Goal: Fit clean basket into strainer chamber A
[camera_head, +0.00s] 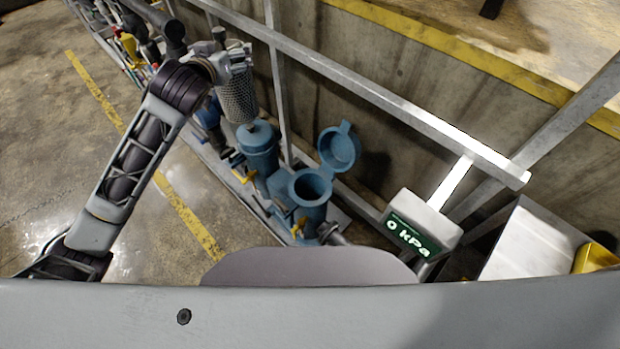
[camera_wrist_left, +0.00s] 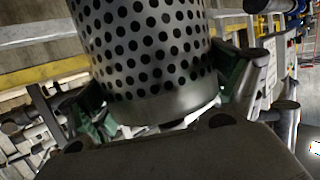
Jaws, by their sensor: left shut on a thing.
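My left gripper (camera_head: 232,58) is shut on a grey perforated metal basket (camera_head: 239,98), which hangs below it, above and behind the blue chambers. The wrist view shows the basket's (camera_wrist_left: 148,45) dotted wall and plain rim band between the dark green finger pads (camera_wrist_left: 165,112). An open blue strainer chamber (camera_head: 311,188) stands to the right and nearer, its round lid (camera_head: 341,150) swung up behind it. A second blue chamber (camera_head: 258,147) beside it looks covered on top, just below the basket. I cannot read which chamber is A. My right gripper is not in view.
A grey rail (camera_head: 360,88) runs diagonally behind the chambers, with a post (camera_head: 278,85) close to the basket. Yellow valve handles (camera_head: 299,227) stick out in front. A gauge box (camera_head: 421,226) reads 0 kPa at right. The floor at left is clear.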

